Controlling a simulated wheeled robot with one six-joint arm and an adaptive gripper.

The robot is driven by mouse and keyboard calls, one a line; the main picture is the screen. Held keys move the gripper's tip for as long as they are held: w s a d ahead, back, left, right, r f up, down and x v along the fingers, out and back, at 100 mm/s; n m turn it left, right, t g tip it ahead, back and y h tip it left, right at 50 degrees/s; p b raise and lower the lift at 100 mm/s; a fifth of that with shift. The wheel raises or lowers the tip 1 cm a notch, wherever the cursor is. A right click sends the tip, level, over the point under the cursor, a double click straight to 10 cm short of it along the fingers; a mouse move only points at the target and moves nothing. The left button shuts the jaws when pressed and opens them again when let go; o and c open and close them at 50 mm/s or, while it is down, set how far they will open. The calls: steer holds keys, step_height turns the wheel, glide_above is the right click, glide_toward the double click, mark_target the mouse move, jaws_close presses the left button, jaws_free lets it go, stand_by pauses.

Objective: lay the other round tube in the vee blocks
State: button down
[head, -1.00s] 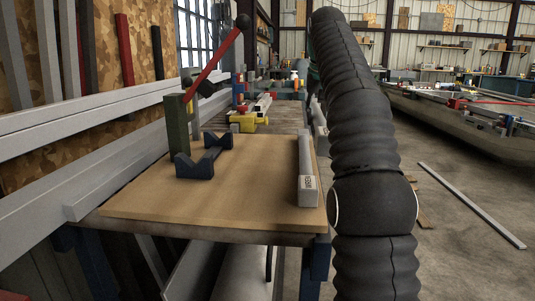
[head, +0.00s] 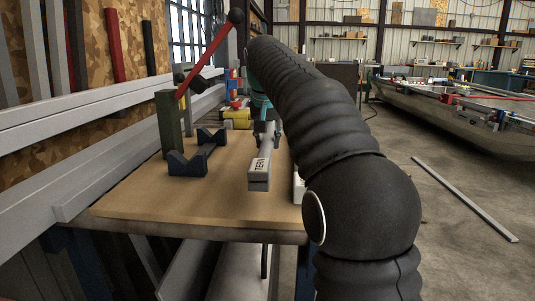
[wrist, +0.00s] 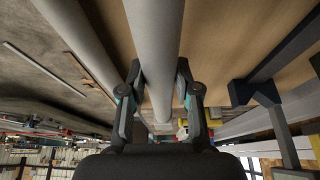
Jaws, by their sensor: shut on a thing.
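My gripper (wrist: 160,76) is shut on a light grey tube (wrist: 155,30), which runs lengthwise between the fingers in the wrist view. In the head view this tube (head: 260,168) shows its printed near end over the board, left of my arm; my gripper is largely hidden behind the arm. A second light grey tube (wrist: 75,32) lies left of it in the wrist view; a sliver of a pale piece (head: 298,187) shows beside my arm in the head view. The dark blue vee blocks (head: 188,164) stand on the board to the left, with no tube in them.
The brown board (head: 150,200) covers the bench top and is clear at the front. Yellow and red items (head: 236,116) stand farther back. Pale rails (head: 80,110) run along the left.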

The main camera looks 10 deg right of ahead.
steer(key=shift+f+b, duration=0.35)
steer(key=shift+f, duration=1.65)
steer(key=shift+f, duration=0.15)
steer(key=c, duration=0.8)
jaws_free()
